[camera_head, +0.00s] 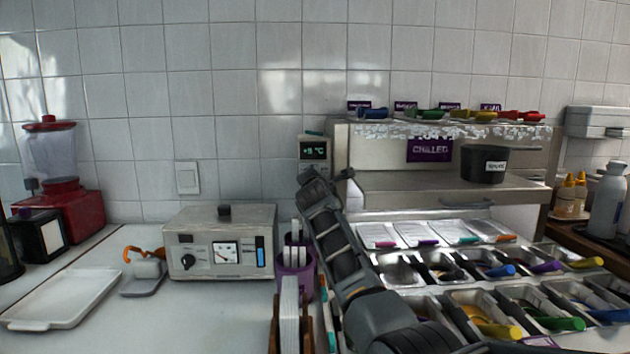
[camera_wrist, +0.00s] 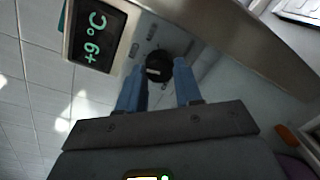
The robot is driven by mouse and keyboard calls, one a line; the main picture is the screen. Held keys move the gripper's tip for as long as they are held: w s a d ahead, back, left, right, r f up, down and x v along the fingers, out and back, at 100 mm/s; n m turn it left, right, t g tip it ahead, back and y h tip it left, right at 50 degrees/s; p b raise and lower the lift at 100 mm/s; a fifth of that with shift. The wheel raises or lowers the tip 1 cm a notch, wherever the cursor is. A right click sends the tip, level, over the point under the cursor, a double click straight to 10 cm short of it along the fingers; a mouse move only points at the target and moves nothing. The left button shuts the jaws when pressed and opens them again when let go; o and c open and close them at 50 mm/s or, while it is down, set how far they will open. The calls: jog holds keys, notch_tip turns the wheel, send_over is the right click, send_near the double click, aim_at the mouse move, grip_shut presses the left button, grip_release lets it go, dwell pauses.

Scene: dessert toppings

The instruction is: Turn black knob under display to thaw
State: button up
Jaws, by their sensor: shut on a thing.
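The control panel with a lit display (camera_head: 313,151) is mounted at the left end of the chilled counter. The display reads about +9 °C, and it also shows turned on its side in the wrist view (camera_wrist: 97,37). The black knob (camera_wrist: 157,69) is on the pale panel beside the display in the wrist view. My gripper (camera_wrist: 161,78) has its two blue fingers on either side of the knob, shut on it. In the head view my gripper (camera_head: 322,177) is just below the display and hides the knob. Small dark marks surround the knob, too small to read.
A metal shelf unit (camera_head: 400,190) stands right of my gripper, with a black tub (camera_head: 484,164) on it. Below lie several topping pans (camera_head: 400,271). A purple cup (camera_head: 294,280) stands close left of my arm. A metal box with a dial (camera_head: 220,243) is further left.

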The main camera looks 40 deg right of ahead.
jog(key=shift+f+m, duration=0.1)
jog(key=shift+m, duration=0.5)
jog(key=o, duration=1)
jog(key=shift+o, duration=0.2)
jog(key=shift+s, duration=0.1)
jog(key=v, duration=0.7)
jog(key=shift+s+a, duration=0.2)
jog(key=shift+s, duration=0.05)
jog(key=shift+p, duration=0.3)
